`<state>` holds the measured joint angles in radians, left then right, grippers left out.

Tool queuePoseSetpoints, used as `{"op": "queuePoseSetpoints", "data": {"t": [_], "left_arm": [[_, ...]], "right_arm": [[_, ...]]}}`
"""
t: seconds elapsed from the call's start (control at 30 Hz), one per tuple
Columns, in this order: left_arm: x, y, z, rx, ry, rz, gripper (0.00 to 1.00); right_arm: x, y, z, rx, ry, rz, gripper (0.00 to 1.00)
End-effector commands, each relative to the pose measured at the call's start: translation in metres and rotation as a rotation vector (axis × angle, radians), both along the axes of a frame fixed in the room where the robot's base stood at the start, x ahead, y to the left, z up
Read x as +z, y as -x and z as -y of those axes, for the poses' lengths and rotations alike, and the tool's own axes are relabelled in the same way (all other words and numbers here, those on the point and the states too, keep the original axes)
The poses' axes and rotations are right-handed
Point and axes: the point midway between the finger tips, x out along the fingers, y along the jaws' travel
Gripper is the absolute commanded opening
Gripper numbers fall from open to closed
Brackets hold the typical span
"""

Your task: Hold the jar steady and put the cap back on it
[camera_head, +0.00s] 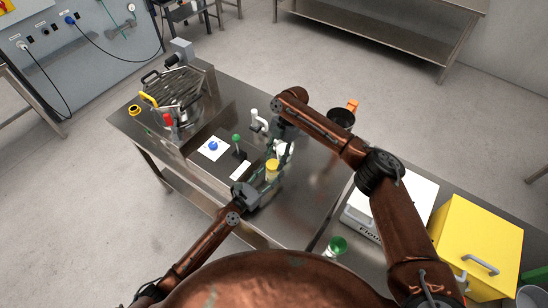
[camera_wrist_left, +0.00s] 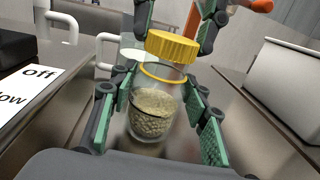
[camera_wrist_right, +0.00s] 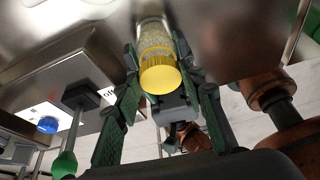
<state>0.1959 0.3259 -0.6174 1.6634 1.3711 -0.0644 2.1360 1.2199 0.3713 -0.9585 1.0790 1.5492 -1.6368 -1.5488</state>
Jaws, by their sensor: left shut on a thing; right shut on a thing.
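A clear jar (camera_wrist_left: 152,115) with pale grainy contents stands between the fingers of my left gripper (camera_head: 262,184), which is shut on it. A yellow ring (camera_wrist_left: 163,73) circles the jar near its top. The yellow cap (camera_wrist_left: 172,47) is at the jar's mouth and looks slightly tilted. My right gripper (camera_head: 284,152) is shut on the cap, with its fingers on either side. In the right wrist view the cap (camera_wrist_right: 160,76) is in front of the jar (camera_wrist_right: 153,35). I cannot tell whether the cap touches the rim or is seated.

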Motion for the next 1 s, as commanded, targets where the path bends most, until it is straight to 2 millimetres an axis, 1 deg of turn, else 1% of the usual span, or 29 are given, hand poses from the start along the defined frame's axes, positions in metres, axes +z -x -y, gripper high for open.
{"op": "queuePoseSetpoints", "data": {"t": [0.03,0.53,1.0], "left_arm": [[-0.0119,0.0050,-0.0002,-0.006,-0.010,-0.018,0.00],[-0.0120,0.0052,0.0002,-0.007,-0.009,-0.019,0.00],[-0.0120,0.0052,0.0003,-0.007,-0.009,-0.019,0.00]], "right_arm": [[-0.0011,-0.0002,-0.0002,0.000,-0.001,0.001,0.25],[-0.0012,-0.0002,-0.0001,0.000,0.000,0.000,0.25],[-0.0097,0.0001,-0.0007,-0.001,0.000,0.000,0.25]]}}
